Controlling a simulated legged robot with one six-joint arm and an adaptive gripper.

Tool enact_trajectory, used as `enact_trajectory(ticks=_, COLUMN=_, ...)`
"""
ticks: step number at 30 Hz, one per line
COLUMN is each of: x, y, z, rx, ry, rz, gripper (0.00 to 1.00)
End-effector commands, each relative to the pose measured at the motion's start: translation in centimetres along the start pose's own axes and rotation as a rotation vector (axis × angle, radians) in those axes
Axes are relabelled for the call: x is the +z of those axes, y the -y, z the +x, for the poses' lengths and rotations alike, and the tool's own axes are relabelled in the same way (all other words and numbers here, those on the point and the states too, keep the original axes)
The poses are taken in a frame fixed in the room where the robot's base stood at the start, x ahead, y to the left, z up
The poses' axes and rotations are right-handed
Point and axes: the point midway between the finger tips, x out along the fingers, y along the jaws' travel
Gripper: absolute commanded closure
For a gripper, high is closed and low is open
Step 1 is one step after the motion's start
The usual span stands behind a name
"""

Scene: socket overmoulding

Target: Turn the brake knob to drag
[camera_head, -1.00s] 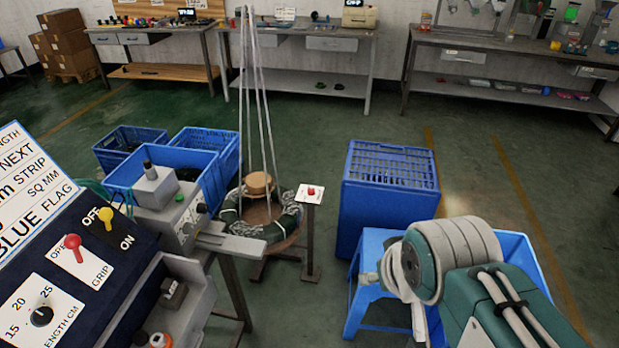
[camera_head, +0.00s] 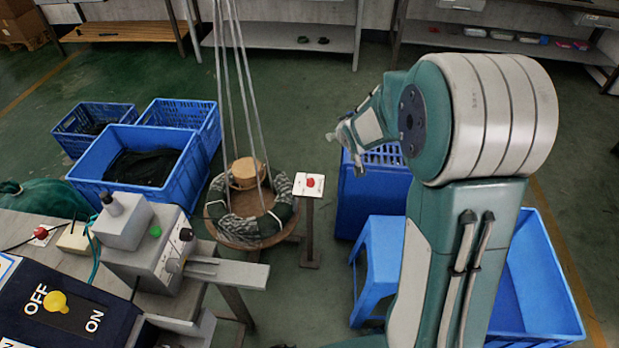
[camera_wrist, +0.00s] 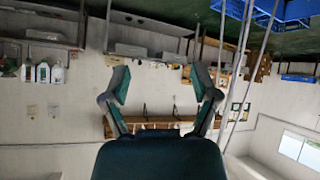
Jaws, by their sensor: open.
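A small red knob (camera_head: 310,183) sits on a white plate on top of a thin post, right beside the round wire stand (camera_head: 225,234). It is probably the brake knob; the markings on its plate are too small to read. In the head view my arm is raised at the right, and its far end is some way above and right of the red knob, not touching it. In the wrist view my gripper (camera_wrist: 160,80) is open and empty, its two fingers wide apart. That view is upside down and shows the far wall and benches, with no knob visible.
Blue crates (camera_head: 133,150) stand left of the wire stand, and a blue stool (camera_head: 379,262) and more crates stand to the right. A grey machine (camera_head: 155,255) and a panel with a yellow OFF/ON switch (camera_head: 55,302) are at lower left. Strands rise from the stand.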

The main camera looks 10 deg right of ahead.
Motion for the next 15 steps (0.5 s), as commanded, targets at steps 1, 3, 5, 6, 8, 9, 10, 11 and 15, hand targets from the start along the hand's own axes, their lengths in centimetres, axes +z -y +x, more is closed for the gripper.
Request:
enact_trajectory(ticks=1, x=1.0, y=0.1, z=2.4, rx=-0.013, ry=-0.010, rz=-0.007, gripper=0.22)
enact_trajectory(ticks=3, x=1.9, y=0.3, z=5.0, rx=-0.031, ry=-0.040, rz=-0.016, gripper=0.22)
enact_trajectory(ticks=5, x=2.8, y=0.6, z=7.3, rx=-0.050, ry=-0.066, rz=-0.023, gripper=0.22)
enact_trajectory(ticks=6, x=3.5, y=0.8, z=8.7, rx=-0.063, ry=-0.084, rz=-0.026, gripper=0.22)
enact_trajectory(ticks=8, x=4.8, y=1.2, z=10.8, rx=-0.085, ry=-0.110, rz=-0.030, gripper=0.22)
enact_trajectory(ticks=9, x=5.7, y=1.5, z=12.2, rx=-0.100, ry=-0.127, rz=-0.032, gripper=0.22)
enact_trajectory(ticks=10, x=6.4, y=1.8, z=13.1, rx=-0.112, ry=-0.140, rz=-0.032, gripper=0.22)
enact_trajectory(ticks=11, x=7.2, y=2.0, z=14.0, rx=-0.123, ry=-0.153, rz=-0.032, gripper=0.22)
enact_trajectory(ticks=15, x=11.2, y=3.5, z=17.9, rx=-0.185, ry=-0.215, rz=-0.024, gripper=0.22)
